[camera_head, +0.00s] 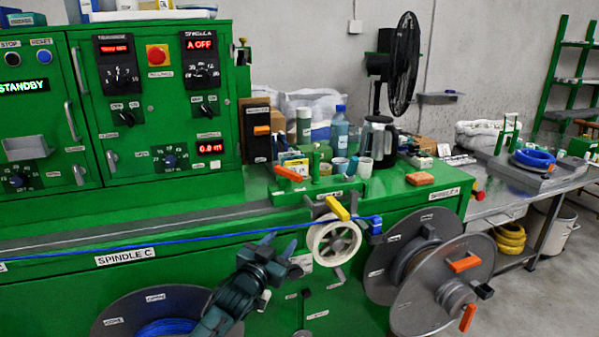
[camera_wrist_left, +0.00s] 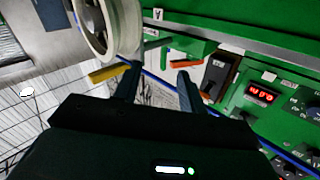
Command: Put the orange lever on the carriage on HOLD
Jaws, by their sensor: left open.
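The orange lever (camera_head: 288,173) sits on the green carriage (camera_head: 318,188) on top of the long green machine. In the left wrist view, an orange bar (camera_wrist_left: 187,64) that looks like this lever shows beyond my fingertips. The lever's position labels are too small to read. My left gripper (camera_head: 280,244) is in front of the machine, below and left of the carriage. My right gripper is not in view.
A yellow lever (camera_head: 338,208) and a white wheel (camera_head: 334,243) stand at the carriage's front. The blue cable (camera_head: 200,236) runs taut along the machine front, close above my left gripper. A black box (camera_head: 257,135) with an orange switch and several bottles stand behind the carriage. Large grey reels (camera_head: 425,310) are at the right.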

